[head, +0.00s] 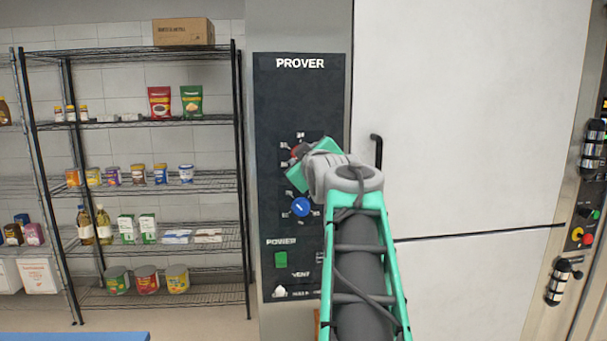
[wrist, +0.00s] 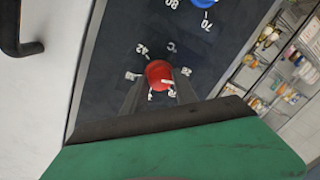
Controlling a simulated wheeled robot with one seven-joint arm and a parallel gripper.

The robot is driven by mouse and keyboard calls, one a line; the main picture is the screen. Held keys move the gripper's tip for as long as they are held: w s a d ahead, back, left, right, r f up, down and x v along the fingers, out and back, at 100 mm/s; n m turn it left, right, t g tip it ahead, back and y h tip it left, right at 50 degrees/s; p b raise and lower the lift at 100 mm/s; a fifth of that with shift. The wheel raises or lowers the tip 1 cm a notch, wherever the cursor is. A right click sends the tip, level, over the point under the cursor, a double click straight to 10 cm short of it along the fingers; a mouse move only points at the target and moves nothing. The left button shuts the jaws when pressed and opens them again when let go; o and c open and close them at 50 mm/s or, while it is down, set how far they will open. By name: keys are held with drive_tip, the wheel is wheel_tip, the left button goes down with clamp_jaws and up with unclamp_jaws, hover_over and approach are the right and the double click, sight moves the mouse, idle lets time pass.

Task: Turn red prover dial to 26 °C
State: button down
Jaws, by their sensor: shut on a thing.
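The red prover dial (wrist: 158,74) sits on the dark prover panel, with white number marks and a °C sign around it in the wrist view. Its white pointer line shows on its lower part in that view, but I cannot read the exact setting. My gripper (wrist: 157,92) has its two dark fingers on either side of the red dial and is shut on it. In the head view the red dial (head: 297,152) is mostly hidden behind my green gripper (head: 301,160). The dark prover panel (head: 300,95) stands upright.
A blue dial (head: 300,207) sits below the red one, with a green power switch (head: 281,260) and a white vent knob (head: 280,291) lower down. A black door handle (head: 377,150) sticks out to the right. Wire shelves (head: 140,123) with goods stand at left.

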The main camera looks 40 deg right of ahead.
drive_tip(key=shift+n+b, duration=1.2)
drive_tip(key=shift+n, duration=0.3)
drive_tip(key=c, duration=1)
unclamp_jaws()
drive_tip(key=shift+w, duration=0.1)
drive_tip(key=shift+o, duration=0.2)
drive_tip(key=b+v, duration=0.1)
drive_tip(key=v, duration=0.6)
drive_tip(key=shift+s+a+b, duration=0.3)
drive_tip(key=shift+b, duration=0.1)
drive_tip(key=shift+r, duration=0.1)
